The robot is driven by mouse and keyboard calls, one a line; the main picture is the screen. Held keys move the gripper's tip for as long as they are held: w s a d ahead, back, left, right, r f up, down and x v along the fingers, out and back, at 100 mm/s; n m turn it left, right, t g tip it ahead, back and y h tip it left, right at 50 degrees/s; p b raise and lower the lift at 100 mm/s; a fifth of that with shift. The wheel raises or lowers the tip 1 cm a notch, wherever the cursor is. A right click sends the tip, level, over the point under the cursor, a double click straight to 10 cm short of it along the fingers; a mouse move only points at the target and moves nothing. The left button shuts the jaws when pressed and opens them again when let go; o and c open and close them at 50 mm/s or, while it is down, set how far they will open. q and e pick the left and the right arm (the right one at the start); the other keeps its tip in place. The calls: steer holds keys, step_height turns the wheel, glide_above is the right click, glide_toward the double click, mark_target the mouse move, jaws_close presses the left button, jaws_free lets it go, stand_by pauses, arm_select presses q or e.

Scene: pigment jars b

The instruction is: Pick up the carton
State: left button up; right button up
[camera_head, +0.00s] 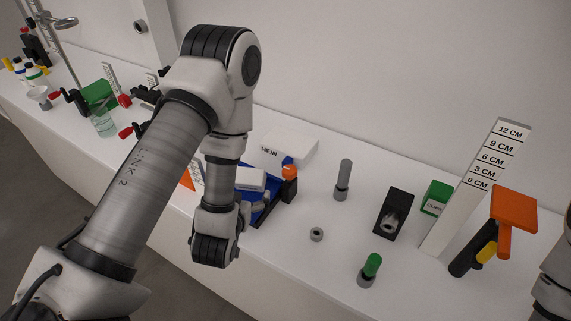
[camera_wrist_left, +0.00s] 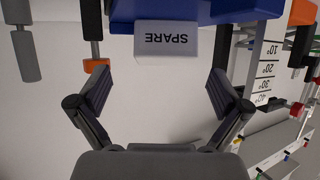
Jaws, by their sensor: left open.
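A white box labelled SPARE (camera_wrist_left: 168,40) is upside down in the left wrist view, in front of a blue surface (camera_wrist_left: 160,10). My left gripper (camera_wrist_left: 158,90) is open, its fingers spread to either side and nearer the camera than the box; nothing is between them. A smaller white block (camera_head: 250,179) lies by a blue holder (camera_head: 275,195), close to my left gripper (camera_head: 258,208), which is partly hidden by my wrist. I cannot tell which box is the carton. My right gripper is out of view.
To the right stand a grey cylinder (camera_head: 343,180), a small ring (camera_head: 317,235), a green-topped cylinder (camera_head: 370,268), a black block (camera_head: 394,214), a green box (camera_head: 435,197), a tall scale board (camera_head: 465,195) and an orange-headed tool (camera_head: 513,209). Clutter fills the left.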

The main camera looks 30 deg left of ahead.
mark_target(249, 172)
arm_select(q)
steer(key=shift+w+r, duration=0.35)
steer(key=shift+r, duration=0.4)
steer(key=a+b, duration=0.1)
steer(key=f+b, duration=0.1)
steer(key=shift+w+a+b, duration=0.2)
steer(key=shift+a+b, duration=0.2)
steer(key=shift+w+a+r, duration=0.1)
steer(key=shift+w+a, duration=0.1)
steer(key=shift+w, duration=0.1)
steer(key=w+p, duration=0.1)
steer(key=w, duration=0.1)
steer(key=w+f+p, duration=0.1)
steer(key=w+p, duration=0.1)
steer(key=w, duration=0.1)
steer(key=shift+w+a+f, duration=0.2)
steer(key=shift+s+a+f, duration=0.1)
steer(key=shift+s+a, duration=0.05)
steer(key=shift+a, duration=0.15)
steer(key=shift+d, duration=0.2)
steer(key=c, duration=1)
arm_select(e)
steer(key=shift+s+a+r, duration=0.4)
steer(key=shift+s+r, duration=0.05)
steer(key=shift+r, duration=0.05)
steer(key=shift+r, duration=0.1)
